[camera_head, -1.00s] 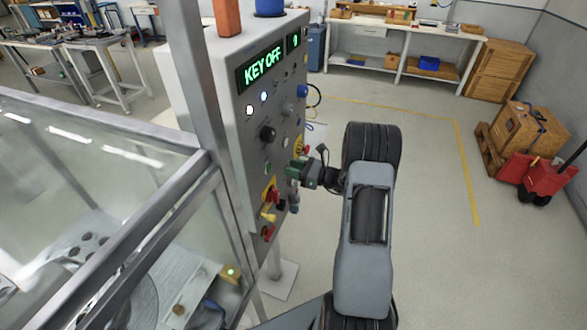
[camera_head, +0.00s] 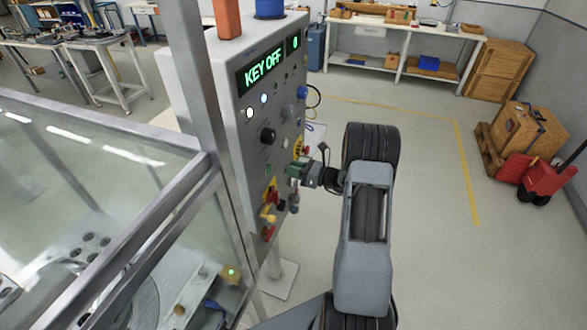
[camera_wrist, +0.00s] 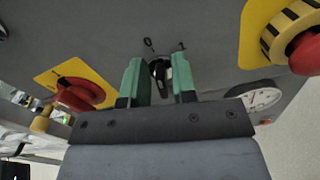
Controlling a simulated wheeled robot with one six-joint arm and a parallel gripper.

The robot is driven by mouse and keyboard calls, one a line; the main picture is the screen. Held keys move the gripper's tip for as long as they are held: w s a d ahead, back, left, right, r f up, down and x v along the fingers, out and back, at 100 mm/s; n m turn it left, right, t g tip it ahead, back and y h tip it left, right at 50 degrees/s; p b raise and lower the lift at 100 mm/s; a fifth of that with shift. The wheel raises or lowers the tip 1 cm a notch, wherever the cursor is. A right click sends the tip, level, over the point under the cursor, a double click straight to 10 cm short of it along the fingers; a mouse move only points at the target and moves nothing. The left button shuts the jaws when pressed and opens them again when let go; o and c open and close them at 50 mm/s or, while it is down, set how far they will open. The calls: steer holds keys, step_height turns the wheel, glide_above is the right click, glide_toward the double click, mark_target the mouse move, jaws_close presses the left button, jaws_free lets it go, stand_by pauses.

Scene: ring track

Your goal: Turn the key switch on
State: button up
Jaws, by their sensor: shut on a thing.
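The control panel (camera_head: 240,140) stands left of my arm, and its green display (camera_head: 263,66) reads "KEY OFF". My gripper (camera_head: 298,169) is at the panel's face. In the wrist view, the green fingers of my gripper (camera_wrist: 160,82) stand on both sides of the black key switch (camera_wrist: 160,72) and are shut on it. The marks "0" and "1" show above the switch, 0 to the left and 1 to the right. The switch looks roughly upright between them. In the head view my gripper hides the switch.
A red knob on a yellow plate (camera_wrist: 80,95) is left of my fingers. A red button with a striped collar (camera_wrist: 303,50) is at upper right, and a round gauge (camera_wrist: 258,97) is close by the right finger. A glass-sided enclosure (camera_head: 100,160) stands at the left.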

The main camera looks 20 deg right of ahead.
steer(key=shift+w+d+f+m+p, duration=0.1)
steer(key=shift+m+p, duration=0.4)
steer(key=shift+m, duration=1.1)
steer(key=shift+w+d+f+m+p, duration=0.1)
steer(key=shift+m+p, duration=0.35)
steer(key=shift+m, duration=1.15)
steer(key=shift+w+d+f+m+p, duration=0.1)
steer(key=shift+m+p, duration=0.4)
steer(key=shift+m, duration=1.1)
steer(key=o, duration=0.6)
steer(key=b+v, duration=0.3)
steer(key=v, duration=1.1)
